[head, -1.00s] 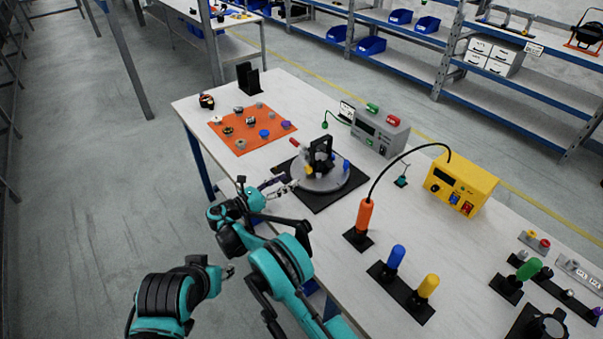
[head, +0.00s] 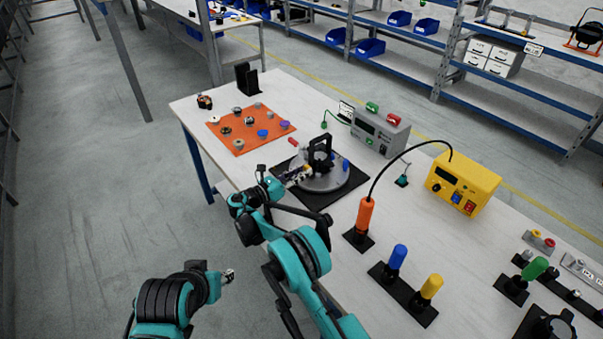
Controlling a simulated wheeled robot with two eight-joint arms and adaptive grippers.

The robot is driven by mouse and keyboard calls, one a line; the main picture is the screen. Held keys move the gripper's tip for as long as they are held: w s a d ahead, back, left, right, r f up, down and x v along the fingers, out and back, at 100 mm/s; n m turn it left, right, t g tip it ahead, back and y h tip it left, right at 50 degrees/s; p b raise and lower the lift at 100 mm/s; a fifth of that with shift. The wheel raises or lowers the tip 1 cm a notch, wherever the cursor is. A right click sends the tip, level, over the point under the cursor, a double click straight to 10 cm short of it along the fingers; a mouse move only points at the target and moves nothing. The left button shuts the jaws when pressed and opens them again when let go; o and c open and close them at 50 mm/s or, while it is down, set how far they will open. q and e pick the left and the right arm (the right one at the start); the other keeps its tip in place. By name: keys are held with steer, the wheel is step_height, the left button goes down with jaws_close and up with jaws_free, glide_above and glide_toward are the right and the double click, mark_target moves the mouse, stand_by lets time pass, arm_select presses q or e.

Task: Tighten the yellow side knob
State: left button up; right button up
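A grey round turntable (head: 325,184) on a black mat (head: 318,203) carries a black upright fixture (head: 320,150). A small yellow side knob (head: 307,170) shows at the fixture's left side, partly covered by my gripper. My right gripper (head: 300,174) reaches over the turntable's left edge, with its fingertips at the yellow knob. Its fingers are too small to tell whether they are shut on it. My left gripper (head: 229,276) hangs over the floor at the lower left, away from the table; its fingers are unclear.
A red-tipped part (head: 293,142) and a blue knob (head: 346,165) sit near the fixture. An orange mat (head: 240,146) with several small knobs lies at left. A grey control box (head: 380,133), a yellow box (head: 462,184) and an orange-handled tool (head: 364,214) stand to the right.

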jaws_close()
steer(key=shift+m, duration=0.3)
steer(key=shift+m, duration=3.2)
steer(key=o, duration=0.9)
jaws_free()
steer(key=shift+o, duration=0.2)
steer(key=shift+v, duration=3.75)
